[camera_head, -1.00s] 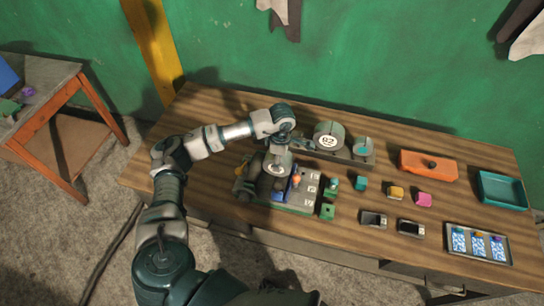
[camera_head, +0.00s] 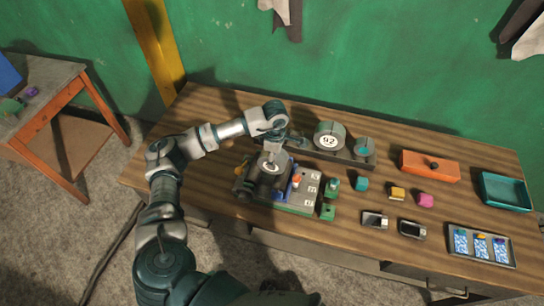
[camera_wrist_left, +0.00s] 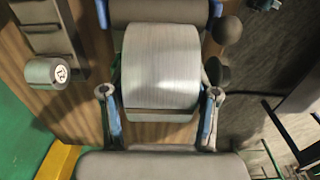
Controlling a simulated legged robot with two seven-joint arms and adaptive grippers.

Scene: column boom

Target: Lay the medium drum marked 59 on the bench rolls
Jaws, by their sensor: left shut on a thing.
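My left gripper (camera_head: 273,148) is shut on a silver-grey drum (camera_head: 268,166) over the bench rolls at the left of the bench. In the left wrist view the drum (camera_wrist_left: 160,65) sits between the two fingers, its axis across the picture. I cannot tell whether the drum touches the rolls. Its white end mark is too small to read. The rolls' green base (camera_head: 300,206) is partly hidden by my arm. My right gripper is not in view.
A larger drum (camera_head: 329,136), apparently marked 92, and a small teal drum (camera_head: 364,146) stand on a rack behind. An orange box (camera_head: 430,165), a teal tray (camera_head: 502,190), small blocks and a card tray (camera_head: 480,244) lie to the right.

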